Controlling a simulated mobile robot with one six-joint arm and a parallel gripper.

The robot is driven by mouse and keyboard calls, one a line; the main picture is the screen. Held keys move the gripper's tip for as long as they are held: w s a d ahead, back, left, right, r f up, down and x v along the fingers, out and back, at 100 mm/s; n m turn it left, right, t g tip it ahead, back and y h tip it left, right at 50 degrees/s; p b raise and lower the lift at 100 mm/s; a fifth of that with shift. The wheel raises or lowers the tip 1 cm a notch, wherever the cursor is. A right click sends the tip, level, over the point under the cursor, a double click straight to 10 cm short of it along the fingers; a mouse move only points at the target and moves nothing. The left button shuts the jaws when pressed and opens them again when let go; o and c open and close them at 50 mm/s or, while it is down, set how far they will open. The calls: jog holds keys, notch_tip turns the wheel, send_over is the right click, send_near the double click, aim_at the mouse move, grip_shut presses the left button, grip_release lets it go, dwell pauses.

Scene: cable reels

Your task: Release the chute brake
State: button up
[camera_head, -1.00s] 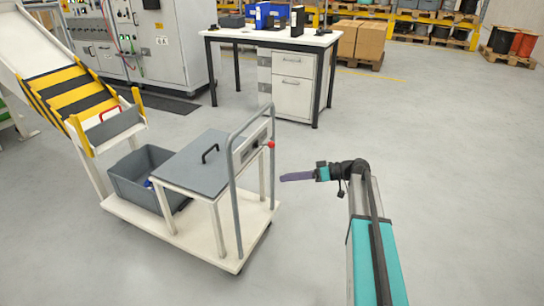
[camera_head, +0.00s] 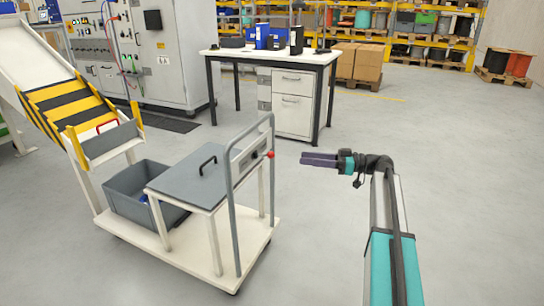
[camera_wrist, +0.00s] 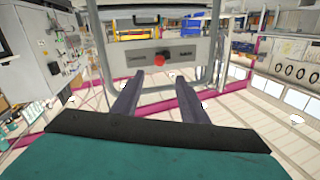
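A red knob (camera_head: 271,154) sits on a grey panel at the right end of a trolley (camera_head: 190,260). In the wrist view the red knob (camera_wrist: 160,60) shows on the panel (camera_wrist: 138,58), between two dark labels too small to read. My gripper (camera_head: 303,159) is to the right of the knob, apart from it, fingers pointing left towards it. In the wrist view my gripper (camera_wrist: 159,76) has its fingers spread and nothing between them, with the knob just beyond the tips. A chute (camera_head: 62,105) with yellow and black stripes stands at the left.
The trolley's grey upright frame (camera_head: 231,205) surrounds the panel. A grey lid (camera_head: 188,182) with a black handle and a grey bin (camera_head: 125,200) are on the trolley. A gate with a red handle (camera_head: 107,125) closes the chute's lower end. A white desk (camera_head: 270,57) stands behind. Floor around my arm is clear.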

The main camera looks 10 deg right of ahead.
aim_at(272, 155)
jog(key=b+x, duration=0.4)
jog(key=x, duration=0.9)
jog(key=shift+w+a, duration=0.15)
jog(key=shift+a, duration=0.25)
jog(key=shift+c, duration=0.2)
jog(key=shift+d, duration=0.1)
grip_shut()
